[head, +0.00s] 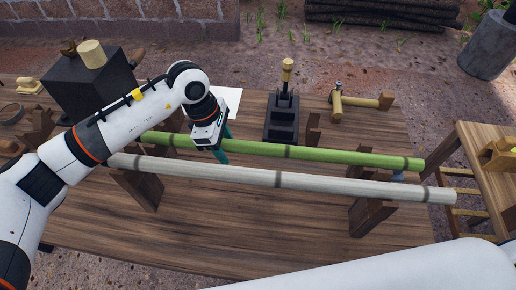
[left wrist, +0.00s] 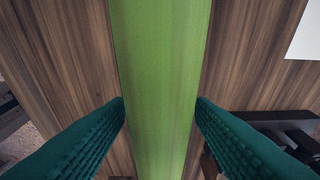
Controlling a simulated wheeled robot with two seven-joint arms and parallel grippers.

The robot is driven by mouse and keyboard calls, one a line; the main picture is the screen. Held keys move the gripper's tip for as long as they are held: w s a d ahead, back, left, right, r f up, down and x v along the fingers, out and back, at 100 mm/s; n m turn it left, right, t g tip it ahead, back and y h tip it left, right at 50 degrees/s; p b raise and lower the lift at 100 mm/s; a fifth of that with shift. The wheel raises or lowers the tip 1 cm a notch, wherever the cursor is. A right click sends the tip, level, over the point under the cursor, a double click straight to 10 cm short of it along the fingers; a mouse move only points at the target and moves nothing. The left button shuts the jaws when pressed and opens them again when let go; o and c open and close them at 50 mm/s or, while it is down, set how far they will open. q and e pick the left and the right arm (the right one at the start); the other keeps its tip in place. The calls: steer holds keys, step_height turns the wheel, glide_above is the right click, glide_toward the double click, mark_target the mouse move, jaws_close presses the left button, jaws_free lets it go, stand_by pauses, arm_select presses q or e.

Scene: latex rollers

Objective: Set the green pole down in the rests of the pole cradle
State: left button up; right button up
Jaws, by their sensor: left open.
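The green pole (head: 330,156) runs lengthwise over the table, level or nearly so, behind a pale pole. Dark wooden rests stand below the two poles, one at the left (head: 140,188) and one at the right (head: 370,214); I take them as the pole cradle. I cannot tell whether the green pole touches the rests. My left gripper (head: 225,143) is open around the green pole. My right gripper is not in view.
The pale pole (head: 290,181) lies in front of the green one. Behind are a black block with a wooden-handled tool (head: 283,115), a mallet (head: 360,99) and a dark box (head: 90,85). A small wooden stand (head: 485,165) is at the right. The front tabletop (head: 250,235) is clear.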

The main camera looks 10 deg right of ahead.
arm_select(q)
steer(key=shift+c, duration=0.2)
steer(key=c, duration=0.9)
steer(key=shift+s+d+p+v, duration=0.1)
steer(key=shift+d+p+v, duration=0.2)
steer(key=shift+v, duration=0.7)
steer(key=shift+s+d+p+v, duration=0.15)
steer(key=shift+p+v, duration=0.15)
steer(key=shift+v, duration=0.7)
steer(key=shift+w+d+p+v, duration=0.1)
steer(key=shift+d+p+v, duration=0.2)
steer(key=shift+v, duration=0.7)
steer(key=shift+a+r, duration=0.1)
steer(key=shift+r, duration=0.1)
steer(key=shift+f+b, duration=0.15)
steer(key=shift+b, duration=0.35)
